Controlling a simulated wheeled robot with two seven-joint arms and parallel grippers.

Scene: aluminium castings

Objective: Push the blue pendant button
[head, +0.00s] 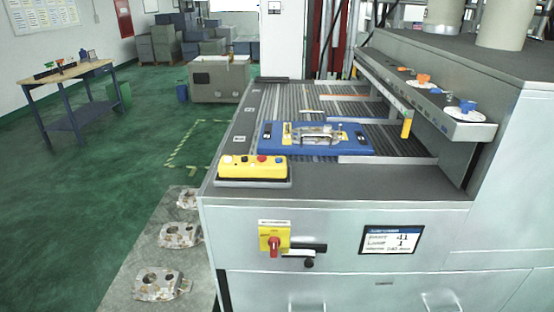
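A yellow pendant box (252,169) lies on a dark pad at the front left corner of the grey machine's top. Several buttons stand in a row on it. A red button (261,158) is near the middle, and a small blue button (279,160) appears at its right end. Neither of my grippers is in the head view, and nothing is seen touching the pendant.
Behind the pendant, a blue plate (350,150) holds a metal casting (315,133) on the slatted bed. A ledge (470,130) on the right carries blue and orange pieces. A red switch (273,246) and a screen (391,240) are on the machine's front.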

